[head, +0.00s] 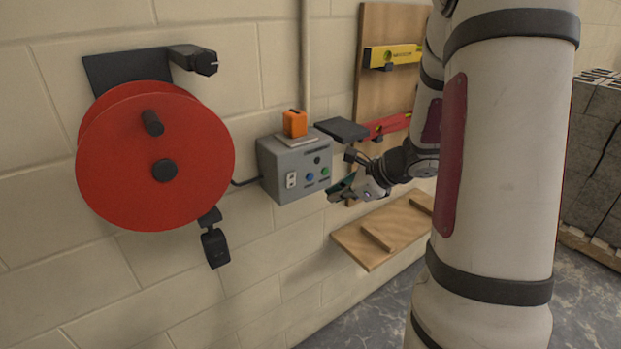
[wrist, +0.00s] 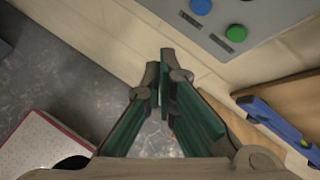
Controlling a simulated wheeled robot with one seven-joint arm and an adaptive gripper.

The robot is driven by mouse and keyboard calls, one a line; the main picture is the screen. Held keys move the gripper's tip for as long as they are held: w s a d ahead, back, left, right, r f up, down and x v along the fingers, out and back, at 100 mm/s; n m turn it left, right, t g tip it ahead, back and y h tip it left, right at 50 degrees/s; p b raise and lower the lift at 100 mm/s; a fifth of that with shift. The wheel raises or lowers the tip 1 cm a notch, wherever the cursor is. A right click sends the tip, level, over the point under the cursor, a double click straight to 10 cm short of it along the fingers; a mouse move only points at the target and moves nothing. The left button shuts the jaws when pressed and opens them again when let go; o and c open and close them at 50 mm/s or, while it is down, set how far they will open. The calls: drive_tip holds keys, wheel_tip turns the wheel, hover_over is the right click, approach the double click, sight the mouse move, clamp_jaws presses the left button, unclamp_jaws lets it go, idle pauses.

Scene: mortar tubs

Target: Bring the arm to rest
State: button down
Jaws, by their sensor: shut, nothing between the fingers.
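My gripper (head: 338,190) is in the middle of the head view, in front of the wall and just right of the grey control box (head: 283,172). In the wrist view its green-padded fingers (wrist: 163,75) are closed together at the tips with nothing between them. My arm reaches from the right side of the head view toward the wall and hides part of the board behind it. The fingertips appear apart from the box, whose blue and green buttons show at the top of the wrist view.
A red reel (head: 155,195) hangs on the wall at left. An orange block (head: 294,123) sits on the box. A wooden board (head: 380,20) holds a yellow level (head: 394,56) and a red tool (head: 388,126). A wooden shelf (head: 375,232) is below. Grey blocks (head: 595,150) stand at right.

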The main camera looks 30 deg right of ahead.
drive_tip(key=s+a+r+n+g+y, duration=0.1)
drive_tip(key=s+a+r+n, duration=0.2)
drive_tip(key=a+n, duration=0.25)
drive_tip(key=s+a+r+n+g, duration=0.1)
drive_tip(key=s+a+r+n, duration=0.1)
drive_tip(key=a+r+n, duration=0.35)
drive_tip(key=s+a+r+n+g+y, duration=0.1)
drive_tip(key=s+a+r+n+g, duration=0.15)
drive_tip(key=a, duration=0.55)
drive_tip(key=s+r+n+h, duration=0.1)
drive_tip(key=s+n+h, duration=0.1)
drive_tip(key=s+n, duration=0.5)
drive_tip(key=s+a+r+n+h, duration=0.1)
drive_tip(key=s+r+n+h, duration=0.1)
drive_tip(key=s+n, duration=0.4)
drive_tip(key=shift+s+a+r+n+t+h, duration=0.35)
drive_tip(key=shift+n+h, duration=0.25)
drive_tip(key=shift+n, duration=0.25)
drive_tip(key=shift+d, duration=0.1)
